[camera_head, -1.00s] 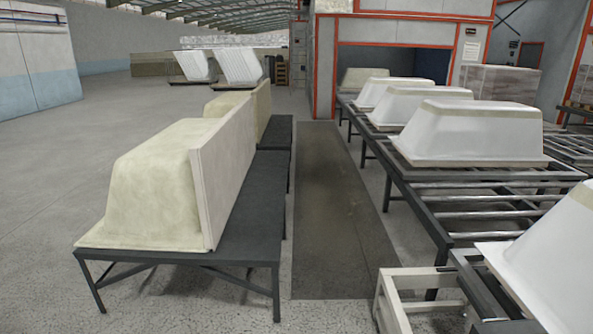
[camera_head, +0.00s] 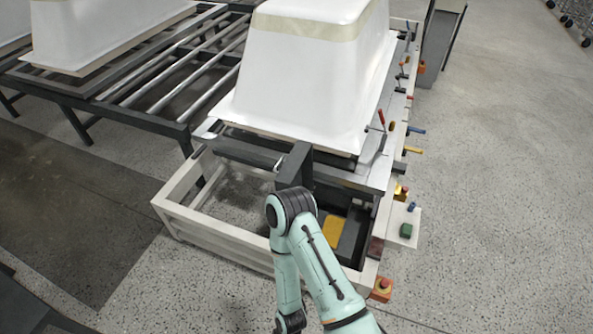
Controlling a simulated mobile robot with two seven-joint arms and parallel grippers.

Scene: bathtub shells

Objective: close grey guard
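A grey upright panel (camera_head: 440,42), which looks like the grey guard, stands at the far end of the machine frame, at the top right of the head view. It stands apart from the white tub shell, and its top is cut off by the picture edge. How it is hinged cannot be made out. One of my arms rises from the bottom middle and folds at a dark joint, far from the panel. Its gripper is not visible, and neither is my other arm.
A white tub shell (camera_head: 305,75) sits on the machine frame (camera_head: 225,253). Levers and coloured handles (camera_head: 412,151) stick out along its right side, with a red button (camera_head: 382,286) at the near corner. Roller conveyors (camera_head: 160,75) lie left.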

